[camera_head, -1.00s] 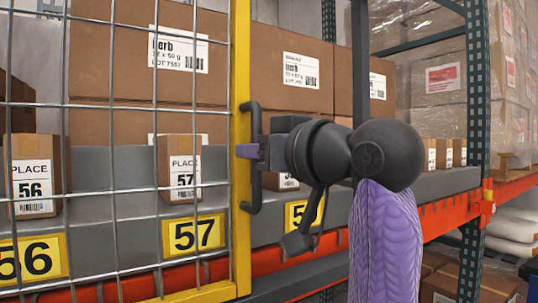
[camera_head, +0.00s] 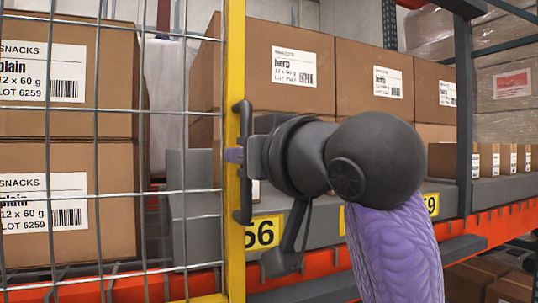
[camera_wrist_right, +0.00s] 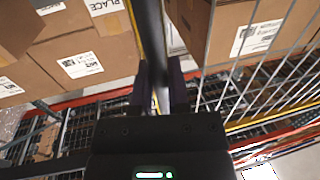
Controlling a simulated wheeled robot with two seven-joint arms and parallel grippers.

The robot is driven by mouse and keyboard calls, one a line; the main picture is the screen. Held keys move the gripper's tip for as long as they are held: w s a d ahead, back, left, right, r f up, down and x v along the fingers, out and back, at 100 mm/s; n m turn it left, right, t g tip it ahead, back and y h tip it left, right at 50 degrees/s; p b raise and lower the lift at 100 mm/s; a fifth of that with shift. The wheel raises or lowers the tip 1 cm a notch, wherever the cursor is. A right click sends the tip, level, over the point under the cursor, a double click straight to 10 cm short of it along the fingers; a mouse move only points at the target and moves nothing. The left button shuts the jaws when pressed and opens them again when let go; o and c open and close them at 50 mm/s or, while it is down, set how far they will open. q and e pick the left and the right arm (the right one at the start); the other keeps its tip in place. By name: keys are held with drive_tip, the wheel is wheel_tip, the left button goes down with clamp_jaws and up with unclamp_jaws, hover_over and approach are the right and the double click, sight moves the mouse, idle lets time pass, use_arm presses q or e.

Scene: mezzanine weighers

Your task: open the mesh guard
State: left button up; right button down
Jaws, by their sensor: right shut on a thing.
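The mesh guard (camera_head: 234,75) is a grey wire grid in a yellow frame. It fills the left of the head view and shows at the right in the wrist view (camera_wrist_right: 250,85). Its dark upright handle (camera_head: 243,207) sits on the yellow edge post. My right gripper (camera_head: 236,156) is shut on the handle at mid-height, with its purple fingers around the bar. The wrist view shows the dark bar (camera_wrist_right: 151,35) between the fingers (camera_wrist_right: 161,88). My left gripper is in neither view.
Large snack cartons (camera_head: 64,200) stand behind the mesh. Herb cartons (camera_head: 305,75) stand uncovered to its right, above a grey shelf ledge with yellow number plates (camera_head: 263,233). A dark upright (camera_head: 464,110) and an orange beam (camera_head: 480,225) lie right of my arm.

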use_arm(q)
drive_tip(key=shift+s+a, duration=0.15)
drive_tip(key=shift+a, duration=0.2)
use_arm(e)
drive_tip(key=shift+s+a+r, duration=0.1)
drive_tip(key=shift+s+a, duration=0.2)
drive_tip(key=shift+a, duration=0.5)
drive_tip(key=shift+s+a, duration=0.3)
drive_tip(key=shift+a, duration=0.5)
drive_tip(key=c, duration=0.6)
unclamp_jaws()
drive_tip(key=shift+c, duration=0.2)
use_arm(q)
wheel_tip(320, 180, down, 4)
drive_tip(key=b, duration=0.4)
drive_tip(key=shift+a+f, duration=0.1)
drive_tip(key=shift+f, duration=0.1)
use_arm(e)
approach(203, 153)
drive_tip(key=v, duration=0.4)
drive_tip(key=shift+s+d, duration=0.2)
drive_tip(key=shift+s, duration=0.1)
